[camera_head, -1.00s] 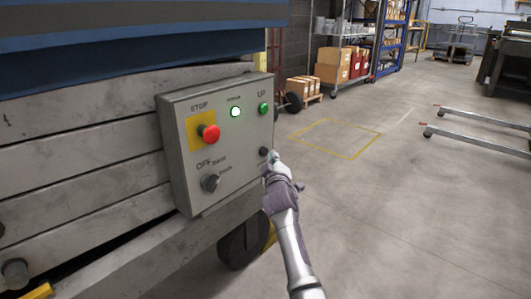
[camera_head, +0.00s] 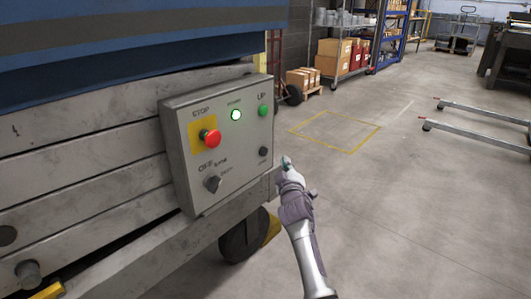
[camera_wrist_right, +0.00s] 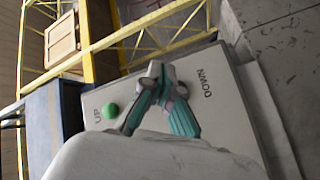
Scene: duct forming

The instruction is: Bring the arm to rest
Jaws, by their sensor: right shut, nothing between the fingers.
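My right gripper (camera_head: 287,163) is shut and empty, in front of and to the right of the control box (camera_head: 187,172) in the head view. A gap of floor shows between it and the box's right edge. The box carries a red stop button (camera_head: 210,137), a lit green lamp (camera_head: 236,115), a green UP button (camera_head: 263,110), a dark round button (camera_head: 263,152) and a rotary switch (camera_head: 212,184). In the right wrist view the fingers (camera_wrist_right: 158,68) meet in front of the box face, with the UP button (camera_wrist_right: 110,111) and the word DOWN beside them. My left gripper is not in view.
The box sits on a grey slatted machine side (camera_head: 80,160) at left, with a wheel (camera_head: 240,240) below. Open concrete floor (camera_head: 400,220) lies to the right. A yellow floor square (camera_head: 335,131), shelves with cartons (camera_head: 335,48) and low metal rails (camera_head: 480,112) are farther back.

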